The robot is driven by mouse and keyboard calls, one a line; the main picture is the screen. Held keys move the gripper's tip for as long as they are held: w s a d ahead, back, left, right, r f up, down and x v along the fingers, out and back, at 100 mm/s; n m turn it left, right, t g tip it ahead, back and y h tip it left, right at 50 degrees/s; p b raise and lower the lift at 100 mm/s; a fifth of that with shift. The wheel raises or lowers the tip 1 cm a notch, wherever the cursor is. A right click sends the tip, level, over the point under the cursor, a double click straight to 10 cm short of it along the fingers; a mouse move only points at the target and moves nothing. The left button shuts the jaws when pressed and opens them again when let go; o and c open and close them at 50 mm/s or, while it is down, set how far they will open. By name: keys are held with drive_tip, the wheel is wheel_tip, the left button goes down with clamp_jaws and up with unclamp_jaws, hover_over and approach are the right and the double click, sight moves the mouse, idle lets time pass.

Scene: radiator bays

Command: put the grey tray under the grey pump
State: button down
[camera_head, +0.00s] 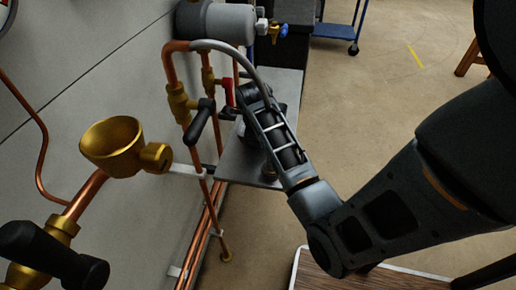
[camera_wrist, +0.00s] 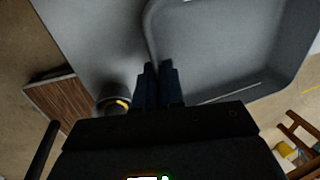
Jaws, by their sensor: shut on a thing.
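The grey tray (camera_wrist: 225,45) fills the upper right of the wrist view, with a raised, rounded rim. My gripper (camera_wrist: 158,85) is shut on its near rim; the fingertips partly hide the grip. In the head view my gripper (camera_head: 250,96) is beside the pipes, and I cannot make out the tray clearly behind my arm. The grey pump (camera_head: 217,22) is a horizontal cylinder at the top, on the wall side, farther off than my gripper. A flat grey surface (camera_head: 236,166) lies below my gripper; it also shows left of the tray in the wrist view (camera_wrist: 90,30).
Copper pipes with a black-handled valve (camera_head: 200,122) and a red handle (camera_head: 228,92) stand close left of my gripper. A brass cup-shaped fitting (camera_head: 110,145) is nearer. A small round object (camera_wrist: 113,104) is near the surface's edge. Open floor (camera_head: 400,70) lies right.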

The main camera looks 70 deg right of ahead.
drive_tip(key=shift+f, duration=1.95)
drive_tip(key=shift+f, duration=0.1)
drive_tip(key=c, duration=1.2)
unclamp_jaws()
drive_tip(key=shift+c, duration=0.2)
